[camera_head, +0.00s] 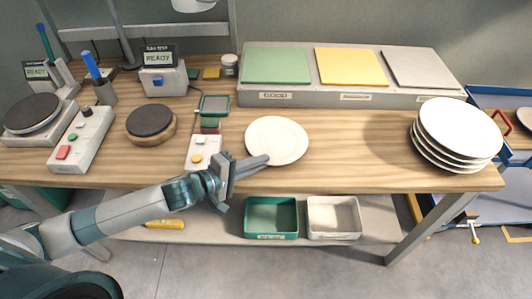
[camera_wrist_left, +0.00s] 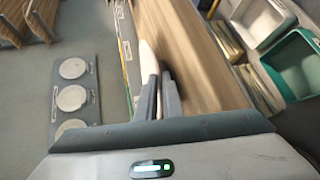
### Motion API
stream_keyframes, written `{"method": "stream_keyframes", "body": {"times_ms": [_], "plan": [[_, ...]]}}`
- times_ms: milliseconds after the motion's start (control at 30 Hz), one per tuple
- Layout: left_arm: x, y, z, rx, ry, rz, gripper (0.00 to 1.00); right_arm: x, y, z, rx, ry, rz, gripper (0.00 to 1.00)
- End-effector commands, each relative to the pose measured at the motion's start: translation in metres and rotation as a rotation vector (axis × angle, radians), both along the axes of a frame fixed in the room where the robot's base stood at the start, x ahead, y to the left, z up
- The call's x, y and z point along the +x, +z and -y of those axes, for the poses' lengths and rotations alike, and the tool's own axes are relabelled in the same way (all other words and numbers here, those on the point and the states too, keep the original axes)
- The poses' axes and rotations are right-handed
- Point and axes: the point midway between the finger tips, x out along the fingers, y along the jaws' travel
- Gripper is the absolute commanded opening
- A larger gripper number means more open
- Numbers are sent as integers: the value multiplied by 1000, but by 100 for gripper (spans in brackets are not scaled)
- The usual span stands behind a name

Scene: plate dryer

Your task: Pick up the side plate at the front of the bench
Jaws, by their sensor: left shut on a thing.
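The side plate (camera_head: 277,140) is white and round, near the front of the wooden bench (camera_head: 345,160), left of the plate stack. My left gripper (camera_head: 262,160) reaches in from the left and is shut on the plate's near rim. In the left wrist view the plate (camera_wrist_left: 147,58) shows nearly edge-on, pinched between the closely spaced fingers (camera_wrist_left: 160,85). Whether the plate touches the bench or hangs just above it, I cannot tell. My right gripper is not in view.
A stack of several white plates (camera_head: 459,130) stands at the bench's right end. A grey raised shelf (camera_head: 300,97) with green, yellow and grey pads runs along the back. Button boxes (camera_head: 203,150) stand left. Green (camera_head: 271,236) and white (camera_head: 334,235) bins sit below the front edge.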

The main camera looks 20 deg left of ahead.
Motion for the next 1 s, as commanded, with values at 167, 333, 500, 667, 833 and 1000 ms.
{"method": "stream_keyframes", "body": {"times_ms": [167, 333, 500, 667, 833, 1000], "plan": [[1, 7, 0, 0, 1, 2, 0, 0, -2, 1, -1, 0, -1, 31], [0, 26, 0, -1, 0, 4, 0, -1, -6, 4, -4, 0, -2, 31], [-12, 46, 7, -5, -4, 1, 0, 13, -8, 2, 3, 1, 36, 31], [-39, 64, 19, -6, -4, 3, 0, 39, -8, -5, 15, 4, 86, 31], [-70, 88, 33, -7, -2, 3, 0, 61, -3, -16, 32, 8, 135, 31], [-92, 107, 42, -3, 0, -2, 0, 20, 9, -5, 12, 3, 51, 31]]}}
